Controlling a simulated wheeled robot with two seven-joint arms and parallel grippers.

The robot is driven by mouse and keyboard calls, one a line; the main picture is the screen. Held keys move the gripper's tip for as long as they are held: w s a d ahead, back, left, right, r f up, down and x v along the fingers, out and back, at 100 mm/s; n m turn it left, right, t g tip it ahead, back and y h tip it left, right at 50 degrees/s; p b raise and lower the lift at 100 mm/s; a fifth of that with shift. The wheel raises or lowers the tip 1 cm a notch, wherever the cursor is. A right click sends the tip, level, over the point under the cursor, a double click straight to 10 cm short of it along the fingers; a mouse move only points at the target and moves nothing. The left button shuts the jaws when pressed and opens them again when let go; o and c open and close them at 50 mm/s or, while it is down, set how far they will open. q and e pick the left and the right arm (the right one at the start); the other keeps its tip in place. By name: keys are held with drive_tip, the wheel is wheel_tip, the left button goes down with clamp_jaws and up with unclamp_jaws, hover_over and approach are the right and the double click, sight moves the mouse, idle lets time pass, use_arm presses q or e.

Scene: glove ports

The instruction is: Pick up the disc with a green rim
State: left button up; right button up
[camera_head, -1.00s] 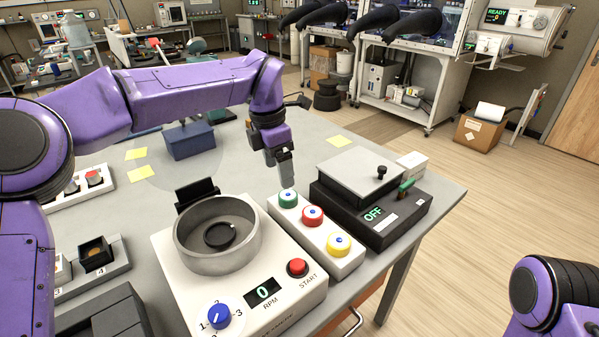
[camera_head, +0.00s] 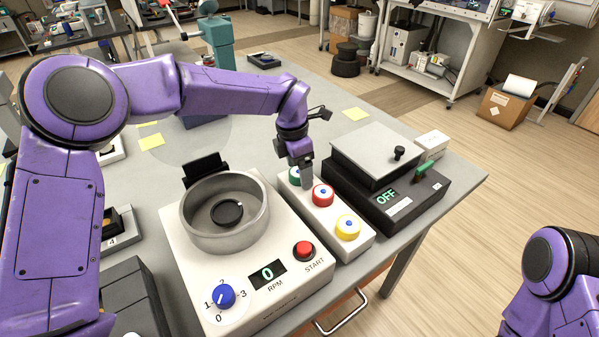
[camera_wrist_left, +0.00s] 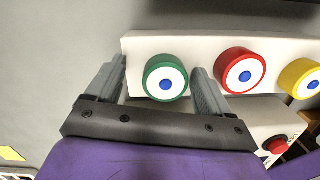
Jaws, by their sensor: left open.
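The disc with a green rim (camera_wrist_left: 166,78) has a white face and a blue centre. It sits at the left end of a white block (camera_wrist_left: 200,48) in the left wrist view. In the head view the green-rimmed disc (camera_head: 294,177) is partly hidden behind my left gripper (camera_head: 306,182). In the left wrist view my left gripper (camera_wrist_left: 160,85) is open, with one finger on each side of the green-rimmed disc; I cannot tell if they touch it. A red-rimmed disc (camera_head: 322,195) and a yellow-rimmed disc (camera_head: 347,227) sit along the same block. My right gripper is not in view.
A white machine with a round metal bowl (camera_head: 190,240), a blue knob and a red START button stands left of the block. A black device reading OFF (camera_head: 420,197) stands close on the right. The right finger is near the red-rimmed disc.

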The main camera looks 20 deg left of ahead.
use_arm(q)
drive_tip(key=shift+s+r, duration=0.2)
drive_tip(key=shift+s, duration=0.05)
drive_tip(key=shift+s+r, duration=0.2)
drive_tip(key=shift+s, duration=0.1)
drive_tip(key=c, duration=0.3)
drive_tip(key=shift+s, duration=0.15)
drive_tip(key=c, duration=0.6)
drive_tip(key=shift+f, duration=0.1)
drive_tip(key=shift+c, duration=1.2)
